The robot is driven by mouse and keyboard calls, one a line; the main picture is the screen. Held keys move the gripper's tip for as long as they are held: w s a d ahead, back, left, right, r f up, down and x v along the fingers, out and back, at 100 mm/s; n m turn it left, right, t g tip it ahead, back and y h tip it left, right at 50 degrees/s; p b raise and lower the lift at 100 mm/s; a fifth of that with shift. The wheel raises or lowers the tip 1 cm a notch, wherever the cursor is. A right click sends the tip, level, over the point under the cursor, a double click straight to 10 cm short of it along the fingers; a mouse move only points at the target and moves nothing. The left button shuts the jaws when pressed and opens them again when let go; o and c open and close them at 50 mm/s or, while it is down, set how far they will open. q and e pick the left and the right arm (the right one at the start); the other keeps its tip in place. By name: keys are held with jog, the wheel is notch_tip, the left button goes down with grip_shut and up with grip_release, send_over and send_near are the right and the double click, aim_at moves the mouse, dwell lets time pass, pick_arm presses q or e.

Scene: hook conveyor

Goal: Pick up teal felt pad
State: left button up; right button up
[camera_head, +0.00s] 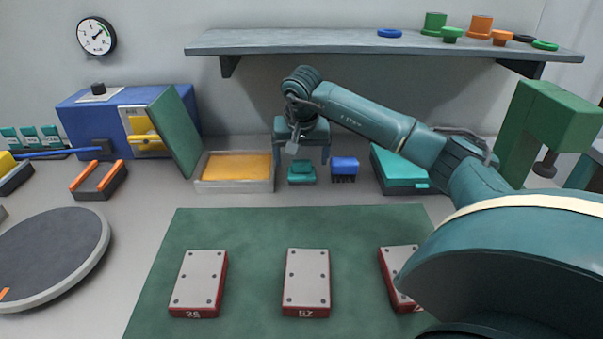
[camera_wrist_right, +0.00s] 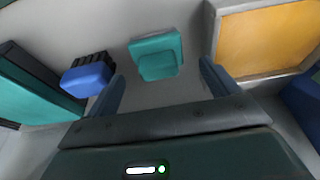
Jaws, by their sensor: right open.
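The teal felt pad (camera_head: 302,173), a small block with a raised grip on top, lies on the grey worktop between the yellow tray and the blue brush. In the right wrist view the pad (camera_wrist_right: 157,56) shows beyond and between the fingertips, and nothing covers it. My right gripper (camera_head: 301,156) is open and empty. I see no contact with the pad. My left gripper is not in view.
A blue brush (camera_head: 344,167) lies close to the pad's right, and a teal case (camera_head: 400,170) stands farther right. The rim of the yellow-filled tray (camera_head: 235,186) is close on the left. A green mat (camera_head: 255,235) with red-sided blocks lies in front. A shelf (camera_head: 330,42) hangs above.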

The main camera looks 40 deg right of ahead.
aim_at(302, 161)
jog(key=x, duration=0.3)
jog(key=shift+f, duration=0.35)
jog(key=c, duration=1.1)
jog(key=shift+r, duration=0.1)
notch_tip(302, 161, up, 10)
jog(key=shift+f, duration=0.1)
